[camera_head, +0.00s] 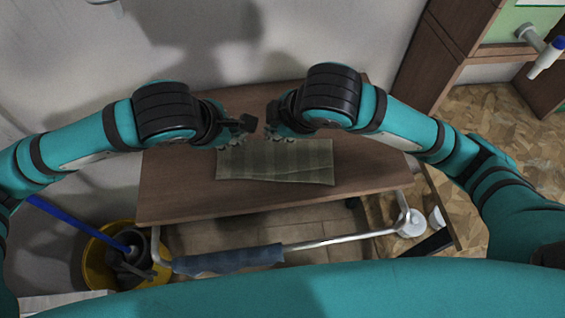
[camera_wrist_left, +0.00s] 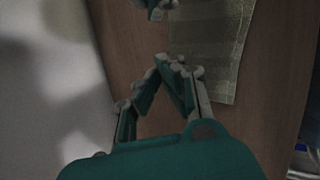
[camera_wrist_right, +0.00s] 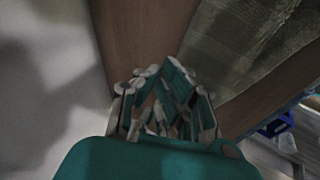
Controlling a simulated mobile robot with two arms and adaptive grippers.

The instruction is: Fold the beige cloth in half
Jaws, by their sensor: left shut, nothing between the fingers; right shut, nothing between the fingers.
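The beige cloth (camera_head: 290,162) looks grey-green with faint stripes and lies flat on the brown table (camera_head: 180,195). I cannot tell whether it is in one layer or more. It also shows in the left wrist view (camera_wrist_left: 208,45) and the right wrist view (camera_wrist_right: 245,40). My left gripper (camera_head: 238,134) is shut and empty near the cloth's far left edge. My right gripper (camera_head: 277,133) is shut and empty near the far edge, right of the left one. Both wrist views show fingertips meeting beside the cloth, over table. The arms partly hide the far edge.
A wall stands behind the table. A yellow bucket (camera_head: 98,262) with a blue-handled tool (camera_head: 75,221) stands at lower left. A blue-grey cloth (camera_head: 228,260) hangs on a white rail (camera_head: 335,239) at the table's front. The table's right and front parts are clear.

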